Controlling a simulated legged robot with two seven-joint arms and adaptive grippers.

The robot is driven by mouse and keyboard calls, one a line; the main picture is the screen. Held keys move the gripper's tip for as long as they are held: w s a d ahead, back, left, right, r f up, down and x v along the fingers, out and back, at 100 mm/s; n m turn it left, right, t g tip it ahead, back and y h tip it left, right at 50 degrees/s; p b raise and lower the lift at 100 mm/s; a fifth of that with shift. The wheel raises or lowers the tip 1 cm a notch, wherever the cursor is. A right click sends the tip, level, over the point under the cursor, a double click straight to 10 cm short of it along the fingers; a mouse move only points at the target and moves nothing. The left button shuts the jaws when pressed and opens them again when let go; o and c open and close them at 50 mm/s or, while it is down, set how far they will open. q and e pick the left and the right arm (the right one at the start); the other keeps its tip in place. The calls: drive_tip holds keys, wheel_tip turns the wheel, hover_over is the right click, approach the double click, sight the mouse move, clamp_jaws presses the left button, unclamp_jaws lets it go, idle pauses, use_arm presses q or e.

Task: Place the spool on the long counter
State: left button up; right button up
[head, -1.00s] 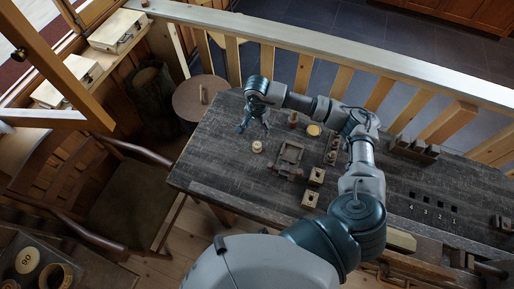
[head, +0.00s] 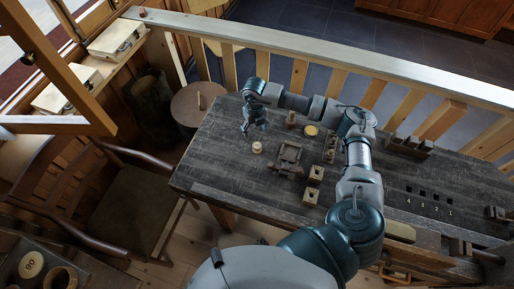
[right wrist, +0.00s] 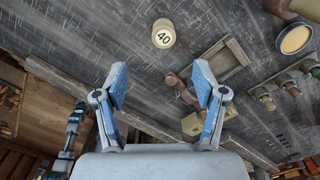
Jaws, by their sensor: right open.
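The spool, a small pale wooden cylinder marked 40 on top (right wrist: 163,34), stands upright on the dark wooden counter. In the head view the spool (head: 257,148) is near the left end of the long counter (head: 225,158). My right gripper (head: 254,126) hangs above the counter, just beyond the spool in the picture. In the right wrist view the fingers of my right gripper (right wrist: 160,75) are spread with nothing between them, and the spool shows past the fingertips, untouched. A blue-grey part at the left edge of that view may be my left gripper (right wrist: 73,130); its jaws are unclear.
A wooden tray-like fixture (head: 288,158) is right of the spool. Square wooden blocks (head: 311,195), a yellow-topped round piece (head: 311,131) and small pegs stand nearby. A railing (head: 340,72) runs behind the counter. A round stool (head: 199,103) is beyond its left end.

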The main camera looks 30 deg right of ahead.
sight(257, 145)
wheel_tip(257, 145, down, 8)
drive_tip(key=shift+p, duration=0.45)
drive_tip(key=f, duration=0.3)
drive_tip(key=f+p, duration=0.1)
drive_tip(key=f, duration=0.1)
drive_tip(key=shift+s+d+f, duration=0.25)
drive_tip(key=shift+d+f, duration=0.1)
drive_tip(key=c, duration=1)
drive_tip(key=shift+r, duration=0.15)
